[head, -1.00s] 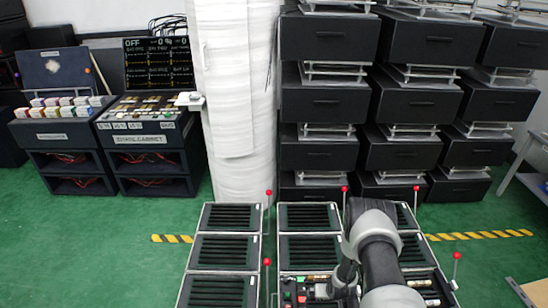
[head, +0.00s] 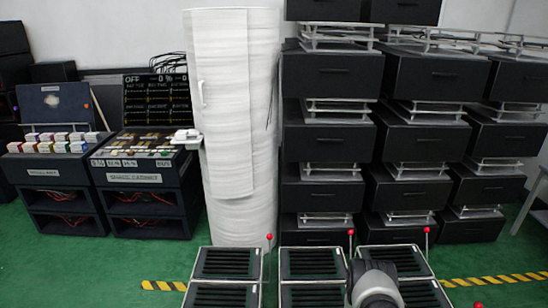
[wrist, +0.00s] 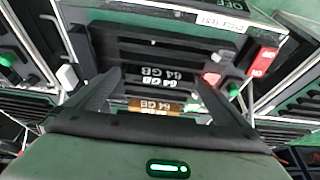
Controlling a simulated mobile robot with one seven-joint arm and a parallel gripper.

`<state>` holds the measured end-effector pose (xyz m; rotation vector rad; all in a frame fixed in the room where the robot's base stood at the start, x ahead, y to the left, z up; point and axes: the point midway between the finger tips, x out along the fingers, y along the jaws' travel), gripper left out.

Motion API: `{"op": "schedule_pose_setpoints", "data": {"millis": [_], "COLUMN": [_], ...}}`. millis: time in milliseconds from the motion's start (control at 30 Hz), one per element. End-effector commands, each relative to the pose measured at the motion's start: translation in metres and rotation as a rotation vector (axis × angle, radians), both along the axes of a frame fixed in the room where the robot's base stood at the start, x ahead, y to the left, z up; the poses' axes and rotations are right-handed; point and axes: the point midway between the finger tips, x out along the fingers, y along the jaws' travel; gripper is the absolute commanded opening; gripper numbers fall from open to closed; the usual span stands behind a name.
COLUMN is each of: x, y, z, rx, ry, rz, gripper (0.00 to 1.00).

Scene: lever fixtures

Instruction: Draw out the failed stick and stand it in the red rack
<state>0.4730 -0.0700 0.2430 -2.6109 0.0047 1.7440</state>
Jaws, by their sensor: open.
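In the wrist view my gripper (wrist: 158,76) is open, with its two fingers spread over a slotted bed. A black stick (wrist: 157,72) marked 64 GB lies across the bed between the fingertips. A brown-gold stick (wrist: 156,105) marked 64 GB lies closer to the palm, also between the fingers. A red light (wrist: 212,78) and a green light (wrist: 234,88) glow at the right ends of the slots. I cannot tell for sure which stick is the failed one. I cannot make out the red rack in either view.
A red switch block (wrist: 265,62) marked ON and a CYCLE TEST label (wrist: 212,21) lie beyond the right finger. A white lever tip (wrist: 67,76) stands left of the left finger. In the head view, slotted trays (head: 226,264) have upright red-knobbed levers (head: 269,238) between them.

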Motion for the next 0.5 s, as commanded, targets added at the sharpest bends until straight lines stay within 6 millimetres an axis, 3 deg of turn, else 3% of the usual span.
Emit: {"op": "schedule_pose_setpoints", "data": {"millis": [67,267,300,467,500], "x": [0.0001,0.0001,0.0003,0.0004,0.0004], "y": [0.0000,0.0001,0.0000,0.0001,0.0001], "z": [0.0001,0.0002,0.0002,0.0003,0.0003], "rx": [0.000,0.000,0.000,0.000,0.000], "ry": [0.000,0.000,0.000,0.000,0.000], "rz": [0.000,0.000,0.000,0.000,0.000], "gripper": [0.97,0.63,0.82,0.55,0.54]}}
